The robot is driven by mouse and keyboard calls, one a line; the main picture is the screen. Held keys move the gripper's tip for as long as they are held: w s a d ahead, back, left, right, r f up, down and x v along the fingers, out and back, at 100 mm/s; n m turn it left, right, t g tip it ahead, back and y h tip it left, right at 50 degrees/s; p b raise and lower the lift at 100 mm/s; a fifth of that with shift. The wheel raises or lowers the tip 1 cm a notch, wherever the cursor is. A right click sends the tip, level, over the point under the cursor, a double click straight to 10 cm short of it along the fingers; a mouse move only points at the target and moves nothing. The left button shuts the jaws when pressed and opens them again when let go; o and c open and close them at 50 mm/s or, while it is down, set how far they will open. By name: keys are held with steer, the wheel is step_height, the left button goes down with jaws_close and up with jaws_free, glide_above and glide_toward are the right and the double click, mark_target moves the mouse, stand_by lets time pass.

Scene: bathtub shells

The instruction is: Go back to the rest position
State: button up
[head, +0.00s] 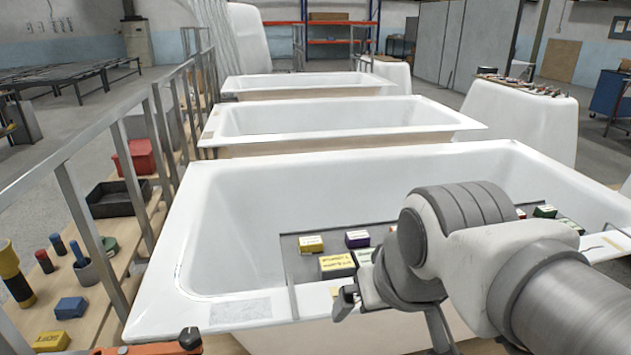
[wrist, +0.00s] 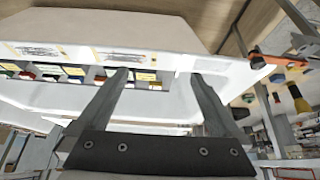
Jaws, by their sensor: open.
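My gripper (head: 346,300) is above the near rim of the front white bathtub shell (head: 225,240). In the wrist view, the two fingers of my gripper (wrist: 158,76) are spread apart with nothing between them, so it is open and empty. My arm covers the right part of the tub and hides some of what lies inside. A grey board or tray (head: 290,255) lies across the tub's inside. On it are small labelled blocks, among them a yellow one (head: 311,244), a purple one (head: 357,239) and a larger yellow one (head: 337,265).
A metal railing (head: 130,175) runs along the left. An orange clamp-like tool (head: 150,348) is at the tub's near left corner. More tubs (head: 330,118) stand behind.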

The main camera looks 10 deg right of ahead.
steer(key=shift+s+f, duration=0.35)
steer(key=shift+s, duration=0.35)
steer(key=shift+r, duration=0.1)
step_height(320, 180, up, 14)
steer(key=p, duration=1.3)
steer(key=shift+f+p, duration=0.25)
steer(key=shift+p, duration=0.05)
